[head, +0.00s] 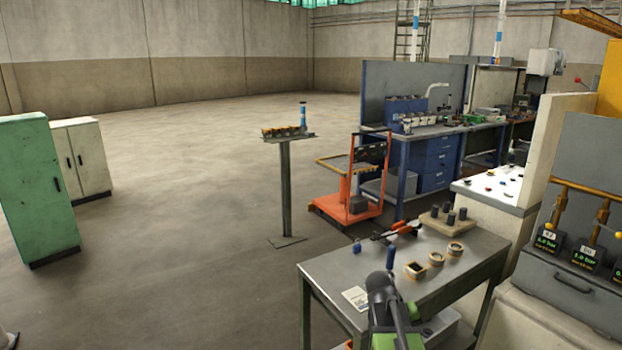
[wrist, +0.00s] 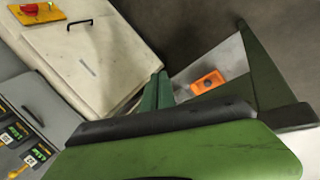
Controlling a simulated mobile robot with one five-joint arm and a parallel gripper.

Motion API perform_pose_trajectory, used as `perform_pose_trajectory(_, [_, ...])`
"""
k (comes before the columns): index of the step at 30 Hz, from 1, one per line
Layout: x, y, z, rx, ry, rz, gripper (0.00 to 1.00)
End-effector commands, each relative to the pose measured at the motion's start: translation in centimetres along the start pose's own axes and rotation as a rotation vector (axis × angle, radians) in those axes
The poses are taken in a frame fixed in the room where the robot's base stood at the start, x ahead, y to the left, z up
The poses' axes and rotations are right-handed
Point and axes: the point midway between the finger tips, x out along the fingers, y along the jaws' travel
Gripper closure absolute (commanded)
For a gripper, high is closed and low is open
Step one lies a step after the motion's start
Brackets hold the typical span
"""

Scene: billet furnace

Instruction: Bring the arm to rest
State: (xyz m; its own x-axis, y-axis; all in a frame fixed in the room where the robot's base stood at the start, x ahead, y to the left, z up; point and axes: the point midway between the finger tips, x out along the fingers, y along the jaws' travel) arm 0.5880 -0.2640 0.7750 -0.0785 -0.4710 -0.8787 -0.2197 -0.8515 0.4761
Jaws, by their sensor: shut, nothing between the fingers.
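My gripper (wrist: 165,128) shows large in the lower part of the wrist view as a green body with a dark bar along its edge. It is shut and holds nothing. In the head view my arm, green and dark grey, rises from the bottom edge in front of the grey worktable (head: 440,262). It covers part of the table's near edge. I cannot make out the fingertips in the head view.
A gauge panel (head: 570,250) stands at right. An orange cart (head: 345,205) stands behind.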

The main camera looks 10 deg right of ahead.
Motion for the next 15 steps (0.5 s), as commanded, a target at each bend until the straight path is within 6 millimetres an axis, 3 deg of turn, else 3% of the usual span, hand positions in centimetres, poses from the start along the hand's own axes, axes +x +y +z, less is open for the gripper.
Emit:
perform_pose_trajectory(1, [-0.4, -3.6, 0.7, -0.029, 0.012, -0.059, 1.00])
perform_pose_trajectory(6, [-2.7, -12.5, 2.7, -0.106, 0.027, -0.235, 1.00])
perform_pose_trajectory(15, [-6.6, -23.7, 7.1, -0.224, 0.025, -0.467, 1.00])
